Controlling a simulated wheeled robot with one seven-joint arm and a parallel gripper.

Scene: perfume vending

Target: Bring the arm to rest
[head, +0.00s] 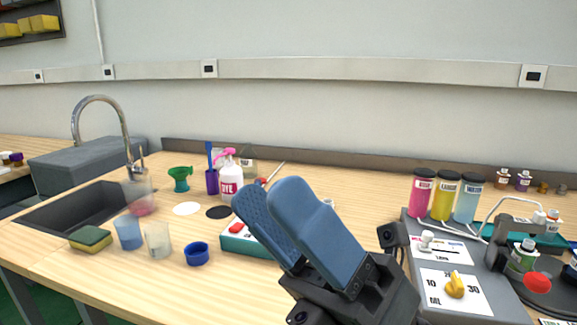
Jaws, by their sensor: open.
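My gripper (267,192) is in the middle foreground of the head view, its two blue fingers pointing up and to the left. The fingers are a little apart, and I see nothing between them. The gripper appears above the wooden counter (185,225) and hides part of a teal and white device with a red button (242,237). Whether it touches anything below cannot be told from this view.
Left are a sink (75,208), a sponge (90,238), cups (128,232) and a blue ring (197,254). A pink-topped pump bottle (230,180) stands behind. Right is a grey dispensing machine (415,280) with pink, yellow and blue cylinders (446,196).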

